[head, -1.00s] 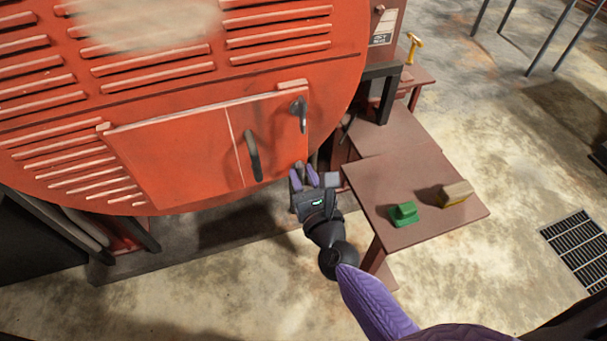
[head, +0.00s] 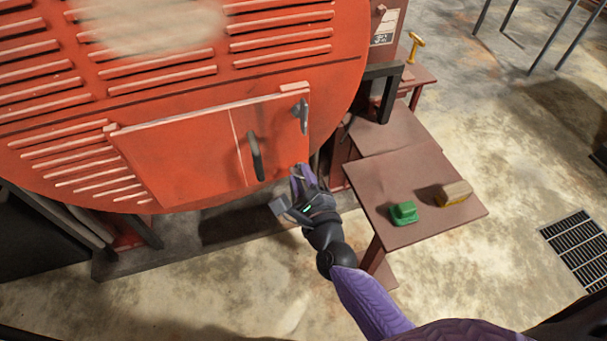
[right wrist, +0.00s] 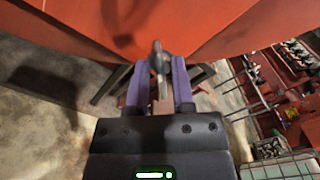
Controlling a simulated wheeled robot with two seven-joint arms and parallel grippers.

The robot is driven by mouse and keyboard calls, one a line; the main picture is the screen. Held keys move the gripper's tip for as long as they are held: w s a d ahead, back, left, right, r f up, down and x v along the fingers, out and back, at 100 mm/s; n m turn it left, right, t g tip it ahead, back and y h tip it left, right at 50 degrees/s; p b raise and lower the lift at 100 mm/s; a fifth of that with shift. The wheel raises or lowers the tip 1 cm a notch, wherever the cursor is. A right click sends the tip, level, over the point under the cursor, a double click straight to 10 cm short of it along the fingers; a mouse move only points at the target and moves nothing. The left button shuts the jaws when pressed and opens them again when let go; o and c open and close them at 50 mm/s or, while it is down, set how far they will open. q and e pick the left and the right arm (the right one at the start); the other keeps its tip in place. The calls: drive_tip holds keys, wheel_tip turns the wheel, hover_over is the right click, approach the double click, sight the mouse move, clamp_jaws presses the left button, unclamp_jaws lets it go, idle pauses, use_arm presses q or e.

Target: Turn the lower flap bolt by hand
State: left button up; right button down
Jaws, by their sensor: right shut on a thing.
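The red flap (head: 180,155) sits low on the large red engine housing and lies flat in its frame. The upper flap bolt (head: 303,115), a grey wing-like lever, is at its right edge. My right gripper (head: 299,173) is at the flap's lower right corner, its purple fingers pointing up at it. In the right wrist view the lower flap bolt (right wrist: 158,60), a grey lever with a round hub, stands between the fingertips, and the gripper is shut on it. In the head view the fingers hide most of this bolt. My left gripper is not in view.
A dark handle (head: 255,157) sticks out from the flap to the left of the gripper. Open concrete floor lies in front.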

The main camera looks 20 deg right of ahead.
drive_tip(key=n, duration=0.3)
drive_tip(key=shift+n+p, duration=0.3)
drive_tip(key=shift+p, duration=0.05)
drive_tip(key=shift+n, duration=1)
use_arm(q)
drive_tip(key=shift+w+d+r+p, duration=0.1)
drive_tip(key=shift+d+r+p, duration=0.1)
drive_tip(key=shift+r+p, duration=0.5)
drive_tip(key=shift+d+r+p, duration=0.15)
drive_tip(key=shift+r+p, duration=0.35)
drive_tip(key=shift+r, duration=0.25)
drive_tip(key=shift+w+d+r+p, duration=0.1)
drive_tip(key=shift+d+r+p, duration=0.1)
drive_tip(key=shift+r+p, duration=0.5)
use_arm(e)
drive_tip(key=shift+d+f+n, duration=0.15)
drive_tip(key=shift+n, duration=5)
drive_tip(key=shift+d+f+n, duration=0.1)
drive_tip(key=shift+f+n, duration=0.05)
drive_tip(key=shift+n, duration=5)
